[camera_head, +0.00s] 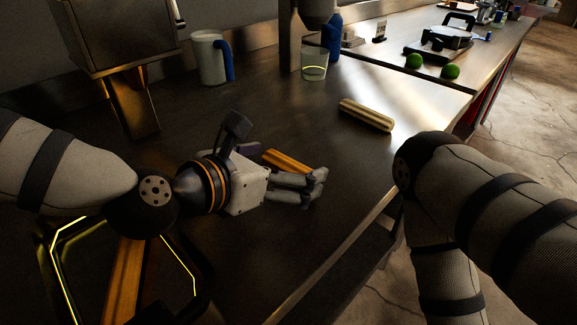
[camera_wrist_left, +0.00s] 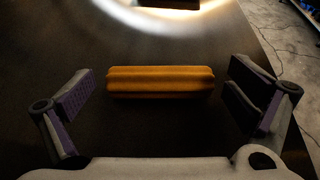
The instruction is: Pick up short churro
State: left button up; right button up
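A short orange-brown ridged churro (camera_head: 287,161) lies on the dark counter, partly hidden by my left gripper in the head view. In the left wrist view the churro (camera_wrist_left: 160,82) lies crosswise in the middle, fully visible. My left gripper (camera_head: 281,172) is just over it. Its fingers stand wide apart in the left wrist view (camera_wrist_left: 165,103), one beyond each end of the churro, with gaps and no contact seen. My right arm is at the right of the head view, but its gripper is out of view.
A paler, longer ridged bar (camera_head: 367,114) lies farther back. A white mug with blue handle (camera_head: 211,58) and a clear glass (camera_head: 314,66) stand behind. The counter's front edge runs close to my left gripper.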

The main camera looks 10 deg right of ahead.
pick_arm(q)
jog(key=c, duration=0.7)
